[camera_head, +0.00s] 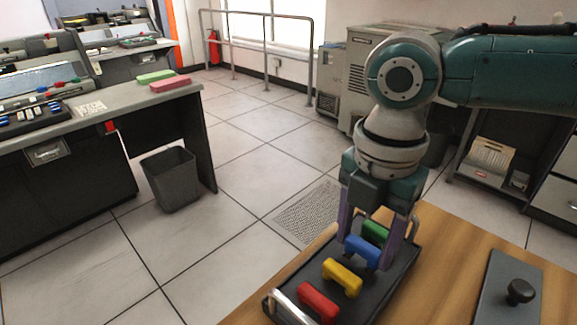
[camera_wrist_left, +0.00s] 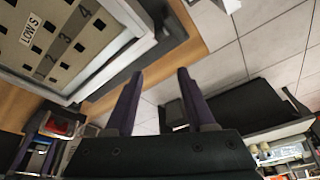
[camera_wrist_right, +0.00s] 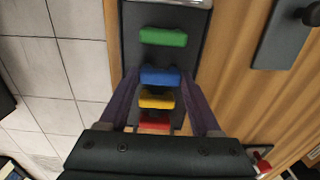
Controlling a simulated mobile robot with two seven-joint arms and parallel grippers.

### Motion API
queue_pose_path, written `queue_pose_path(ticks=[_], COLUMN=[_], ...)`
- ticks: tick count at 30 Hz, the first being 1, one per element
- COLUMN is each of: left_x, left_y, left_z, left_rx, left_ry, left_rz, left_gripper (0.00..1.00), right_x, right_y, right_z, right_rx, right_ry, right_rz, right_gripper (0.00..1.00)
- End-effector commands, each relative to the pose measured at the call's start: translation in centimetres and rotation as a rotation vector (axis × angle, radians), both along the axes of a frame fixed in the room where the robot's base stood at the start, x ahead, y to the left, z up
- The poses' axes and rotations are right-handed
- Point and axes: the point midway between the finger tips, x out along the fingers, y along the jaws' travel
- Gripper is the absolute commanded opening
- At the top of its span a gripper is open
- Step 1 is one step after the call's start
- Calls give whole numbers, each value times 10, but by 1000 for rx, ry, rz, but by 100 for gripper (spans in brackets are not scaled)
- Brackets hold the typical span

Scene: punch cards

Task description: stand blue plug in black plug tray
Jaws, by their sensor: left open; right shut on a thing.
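The black plug tray (camera_head: 388,285) lies on the wooden table with a metal handle at each end. My right gripper (camera_head: 364,253) points down over it, its fingers shut on the two ends of the blue plug (camera_head: 358,249). The blue plug also shows between the fingers in the right wrist view (camera_wrist_right: 160,77). It is in line between the green plug (camera_head: 376,231) and the yellow plug (camera_head: 342,274); I cannot tell whether it touches the tray floor. The red plug (camera_head: 318,302) is nearest. My left gripper (camera_wrist_left: 156,88) is open and empty in the left wrist view.
A dark plate with a black knob (camera_head: 520,291) lies right of the tray on the wooden table (camera_head: 446,262). A desk (camera_head: 120,97) with green and pink blocks and a waste bin (camera_head: 171,180) stand at left. A numbered panel (camera_wrist_left: 62,45) is close to my left gripper.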

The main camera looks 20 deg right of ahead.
Motion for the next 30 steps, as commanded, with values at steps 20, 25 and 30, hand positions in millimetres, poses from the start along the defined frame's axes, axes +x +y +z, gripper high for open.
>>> queue_pose_path(ticks=[20, 25, 30], left_x=[0, 0, 0], left_y=[-2, -2, -1], left_z=[-5, -5, -5], left_rx=[-8, -7, -3], left_ry=[-1, -1, -1], left_rz=[6, 5, 1], left_gripper=[55, 55, 55], right_x=[0, 0, 0], right_y=[0, 0, -1], right_z=[-11, -12, -13], right_rx=[0, -1, -2], right_ry=[0, 0, 0], right_rz=[1, 1, 0], right_gripper=[25, 25, 74])
